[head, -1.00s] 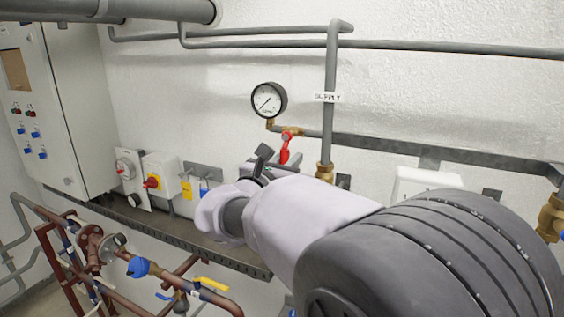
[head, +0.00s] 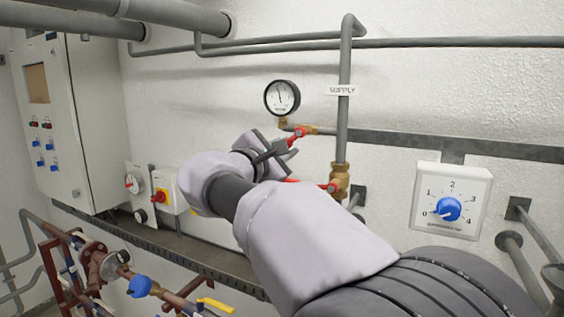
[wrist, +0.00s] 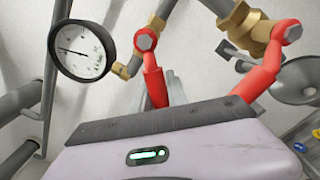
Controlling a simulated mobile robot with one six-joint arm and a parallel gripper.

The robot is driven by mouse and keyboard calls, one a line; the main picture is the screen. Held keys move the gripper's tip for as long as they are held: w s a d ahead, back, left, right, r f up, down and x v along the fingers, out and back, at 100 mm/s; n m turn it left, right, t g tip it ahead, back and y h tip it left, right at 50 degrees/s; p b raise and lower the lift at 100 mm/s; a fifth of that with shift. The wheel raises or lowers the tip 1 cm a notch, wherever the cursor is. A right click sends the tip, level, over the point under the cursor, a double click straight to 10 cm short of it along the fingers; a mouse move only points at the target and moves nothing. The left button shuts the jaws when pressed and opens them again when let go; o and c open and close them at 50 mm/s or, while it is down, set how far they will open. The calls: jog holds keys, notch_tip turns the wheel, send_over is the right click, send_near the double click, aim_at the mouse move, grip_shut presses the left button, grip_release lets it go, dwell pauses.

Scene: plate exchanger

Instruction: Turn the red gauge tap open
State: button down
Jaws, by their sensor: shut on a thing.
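The red gauge tap (head: 297,134) sits on a brass fitting below and right of the round pressure gauge (head: 282,98). Its short red lever slopes down and left from the pivot into my gripper (head: 281,152), which is shut on it. In the wrist view the tap's lever (wrist: 152,75) runs from a hex bolt down behind the gripper body, so its lower end is hidden. The gauge (wrist: 82,50) shows left of it there. In the head view its needle points nearly straight up.
A second red lever (head: 312,184) on the brass supply valve (head: 340,180) lies just below my gripper and close to it in the wrist view (wrist: 265,75). A blue dial box (head: 452,202) is at right; switch boxes (head: 166,190) are at left.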

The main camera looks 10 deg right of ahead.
jog(key=shift+w+a+r+m+b, duration=0.15)
jog(key=shift+a+r+m+b, duration=0.15)
jog(key=shift+m, duration=0.4)
jog(key=shift+d, duration=0.1)
jog(key=c, duration=1.3)
grip_release()
jog(key=shift+r, duration=0.1)
